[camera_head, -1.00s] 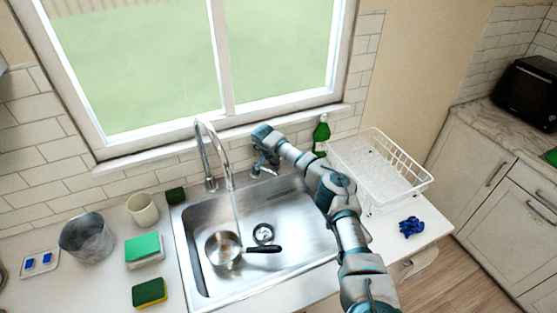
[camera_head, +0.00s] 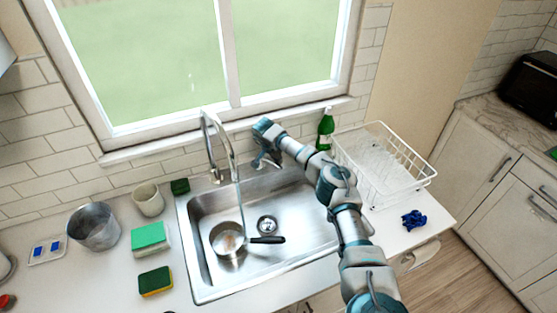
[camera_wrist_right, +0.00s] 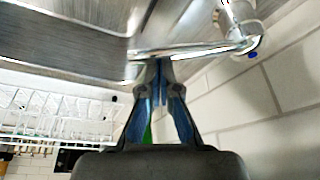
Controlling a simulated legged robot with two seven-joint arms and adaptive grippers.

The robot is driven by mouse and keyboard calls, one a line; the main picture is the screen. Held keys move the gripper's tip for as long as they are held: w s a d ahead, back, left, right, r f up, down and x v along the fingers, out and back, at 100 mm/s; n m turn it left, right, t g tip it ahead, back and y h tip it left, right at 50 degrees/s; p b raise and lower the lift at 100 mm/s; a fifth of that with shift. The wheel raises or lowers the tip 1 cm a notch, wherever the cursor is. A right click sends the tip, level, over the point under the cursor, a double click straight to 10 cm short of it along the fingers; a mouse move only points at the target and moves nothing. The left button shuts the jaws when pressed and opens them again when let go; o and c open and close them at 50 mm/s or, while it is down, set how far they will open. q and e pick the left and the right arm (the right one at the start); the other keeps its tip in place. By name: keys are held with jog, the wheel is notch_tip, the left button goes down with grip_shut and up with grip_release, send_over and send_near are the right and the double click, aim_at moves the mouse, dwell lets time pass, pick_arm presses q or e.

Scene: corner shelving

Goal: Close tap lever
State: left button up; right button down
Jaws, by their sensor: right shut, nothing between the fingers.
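The chrome tap (camera_head: 222,150) arches over the sink, and a thin stream of water (camera_head: 240,205) runs from it into a saucepan. The tap lever (camera_wrist_right: 195,50) is a slim chrome bar in the wrist view, running left from a round base with a blue dot. My right gripper (camera_wrist_right: 159,68) is shut and empty, with its fingertips at the lever's left part. I cannot tell whether they touch it. In the head view my right gripper (camera_head: 266,160) is beside the tap, partly hidden by its own wrist. My left gripper is out of view.
The saucepan (camera_head: 228,240) sits in the steel sink (camera_head: 300,245). A green bottle (camera_head: 325,131) and a white dish rack (camera_head: 425,181) stand right of my arm. Sponges (camera_head: 149,237), a cup (camera_head: 148,200) and a metal bucket (camera_head: 94,228) stand left of the sink.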

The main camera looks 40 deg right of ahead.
jog(key=shift+s+a+r+m+g+p, duration=0.15)
jog(key=shift+a+m+g+p, duration=0.35)
jog(key=shift+a+m, duration=0.4)
jog(key=a+m, duration=0.2)
jog(key=shift+a+m+g+p, duration=0.25)
jog(key=shift+m+g+p, duration=0.05)
jog(key=shift+p, duration=0.05)
jog(key=shift+a, duration=0.1)
